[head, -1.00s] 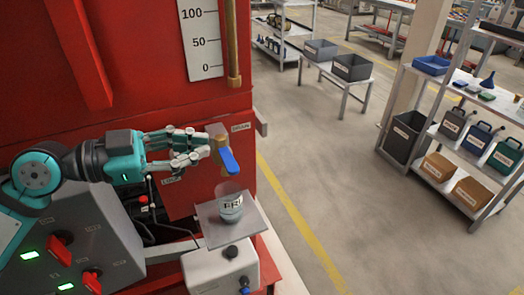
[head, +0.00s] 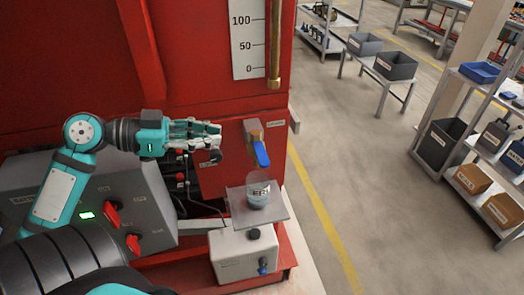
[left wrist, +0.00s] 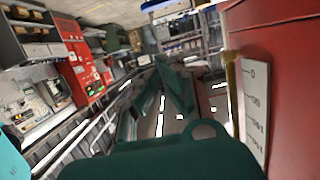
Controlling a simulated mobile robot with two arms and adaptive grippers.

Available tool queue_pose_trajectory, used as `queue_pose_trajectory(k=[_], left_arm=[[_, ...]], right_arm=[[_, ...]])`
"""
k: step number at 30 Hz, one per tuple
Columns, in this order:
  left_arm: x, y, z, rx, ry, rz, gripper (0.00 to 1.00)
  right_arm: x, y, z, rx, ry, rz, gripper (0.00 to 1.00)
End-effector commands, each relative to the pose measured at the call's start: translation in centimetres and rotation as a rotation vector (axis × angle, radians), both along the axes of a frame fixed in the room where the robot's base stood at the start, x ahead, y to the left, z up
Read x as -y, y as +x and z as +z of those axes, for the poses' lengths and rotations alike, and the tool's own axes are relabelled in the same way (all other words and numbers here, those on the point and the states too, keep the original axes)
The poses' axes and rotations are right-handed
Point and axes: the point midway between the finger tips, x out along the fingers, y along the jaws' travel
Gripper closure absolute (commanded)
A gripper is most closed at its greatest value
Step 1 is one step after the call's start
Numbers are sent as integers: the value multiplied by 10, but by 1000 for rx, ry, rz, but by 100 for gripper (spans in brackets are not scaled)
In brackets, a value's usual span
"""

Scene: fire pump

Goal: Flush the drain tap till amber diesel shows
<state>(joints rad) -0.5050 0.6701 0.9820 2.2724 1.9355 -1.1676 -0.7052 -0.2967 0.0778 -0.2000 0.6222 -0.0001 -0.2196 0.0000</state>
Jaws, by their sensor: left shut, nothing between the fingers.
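The drain tap (head: 254,131) is a brass body on the red tank's lower right, with a blue lever (head: 262,154) that slants downward. Below it a clear jar (head: 258,193) with a printed label stands on a grey plate (head: 236,211). The jar's lower part looks pale blue; I see no amber in it and cannot make out a stream. My left gripper (head: 217,143) is shut and empty, left of the tap and apart from it. In the left wrist view, neither tap nor jar can be made out. My right gripper is not in view.
A grey panel with red switches (head: 112,215) stands at the left. A white box (head: 243,254) sits below the plate. A vertical brass pipe and a scale (head: 247,38) are above the tap. Shelves and bins (head: 395,65) stand at the right, with clear floor between.

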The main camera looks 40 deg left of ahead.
Motion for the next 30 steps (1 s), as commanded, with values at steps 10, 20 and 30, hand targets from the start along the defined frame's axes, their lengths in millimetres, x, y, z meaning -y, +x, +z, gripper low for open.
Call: queue_pose_trajectory(k=[10, 20, 30], left_arm=[[20, 22, -3, 1, 1, -6, 100], [61, 71, -18, 2, 0, -2, 100], [64, 74, -60, 0, -2, -1, 100]], right_arm=[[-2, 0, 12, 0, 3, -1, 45], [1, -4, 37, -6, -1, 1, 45], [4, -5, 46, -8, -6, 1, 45]])
